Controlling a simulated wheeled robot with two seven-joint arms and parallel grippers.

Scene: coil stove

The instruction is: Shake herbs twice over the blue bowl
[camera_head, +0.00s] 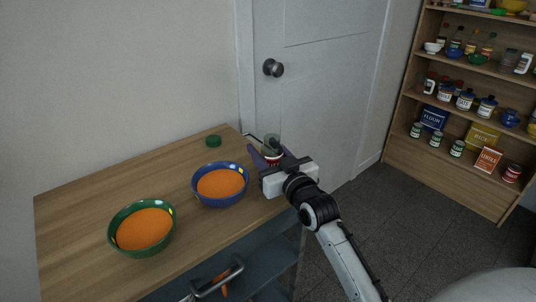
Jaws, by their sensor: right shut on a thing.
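The blue bowl (221,203) stands upright on the wooden table, filled with something orange. My right gripper (268,153) is just to the right of it, near the table's right edge. It is shut on a small glass herb jar (272,144) with a red and white label. The jar looks about upright, and its lower part is partly hidden by the gripper. A green lid (213,141) lies on the table behind the blue bowl. My left gripper is not in view.
A green bowl (131,253) with orange contents stands at the front left of the table (85,205). A closed door (310,70) is behind, and a shelf (401,137) of jars and boxes stands at right. The table's back left is clear.

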